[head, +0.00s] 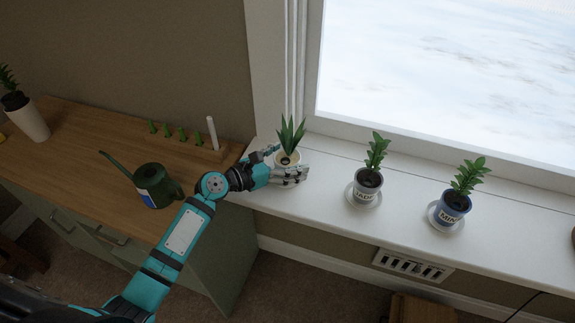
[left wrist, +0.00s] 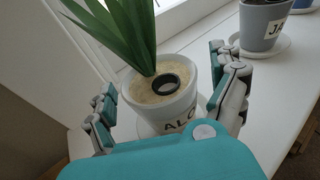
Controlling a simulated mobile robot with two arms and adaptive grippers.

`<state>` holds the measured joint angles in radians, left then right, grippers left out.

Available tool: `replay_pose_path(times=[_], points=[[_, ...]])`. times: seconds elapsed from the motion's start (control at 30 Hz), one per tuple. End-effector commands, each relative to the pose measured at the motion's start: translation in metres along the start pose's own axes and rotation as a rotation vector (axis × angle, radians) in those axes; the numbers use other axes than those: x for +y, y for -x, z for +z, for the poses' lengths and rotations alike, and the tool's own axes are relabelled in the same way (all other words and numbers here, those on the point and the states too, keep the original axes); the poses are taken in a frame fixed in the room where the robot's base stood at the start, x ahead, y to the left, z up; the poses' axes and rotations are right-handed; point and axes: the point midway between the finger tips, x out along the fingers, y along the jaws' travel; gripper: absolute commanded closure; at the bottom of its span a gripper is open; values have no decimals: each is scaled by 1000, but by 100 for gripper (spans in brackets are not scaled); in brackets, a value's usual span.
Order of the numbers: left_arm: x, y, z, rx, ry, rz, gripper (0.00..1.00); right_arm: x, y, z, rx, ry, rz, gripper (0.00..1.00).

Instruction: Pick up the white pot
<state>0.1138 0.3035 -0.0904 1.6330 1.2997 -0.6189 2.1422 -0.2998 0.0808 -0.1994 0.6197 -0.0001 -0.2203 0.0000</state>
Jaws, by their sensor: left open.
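The white pot (head: 290,158) holds a spiky green plant and stands at the left end of the white window sill. In the left wrist view the pot (left wrist: 202,92) shows pale soil, a small dark ring on the soil and a label reading "ALO". My left gripper (head: 287,163) is open, with its fingers on either side of the pot. In the left wrist view the gripper (left wrist: 166,80) has a finger to the left and one to the right of the pot, seemingly with gaps. The pot's lower front is hidden behind my teal gripper body. My right gripper is not in view.
A grey potted plant (head: 367,186) and a blue potted plant (head: 452,209) stand on saucers further right on the sill (head: 320,205). A wooden-topped cabinet (head: 100,145) at left holds a green watering can (head: 157,187) and a wooden rack (head: 205,152). The window is behind.

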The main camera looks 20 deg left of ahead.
Motion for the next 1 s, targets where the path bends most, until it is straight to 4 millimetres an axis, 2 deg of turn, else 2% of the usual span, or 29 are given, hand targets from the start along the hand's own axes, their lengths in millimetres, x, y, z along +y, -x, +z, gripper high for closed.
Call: replay_pose_path(times=[0.17,0.2,0.73,1.0], points=[[0,0,0,0,-1,0,6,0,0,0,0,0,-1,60],[0,0,0,0,-1,0,9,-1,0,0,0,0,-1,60],[0,0,0,1,0,0,78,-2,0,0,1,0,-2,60],[0,0,2,-2,-1,1,80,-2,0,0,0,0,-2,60]])
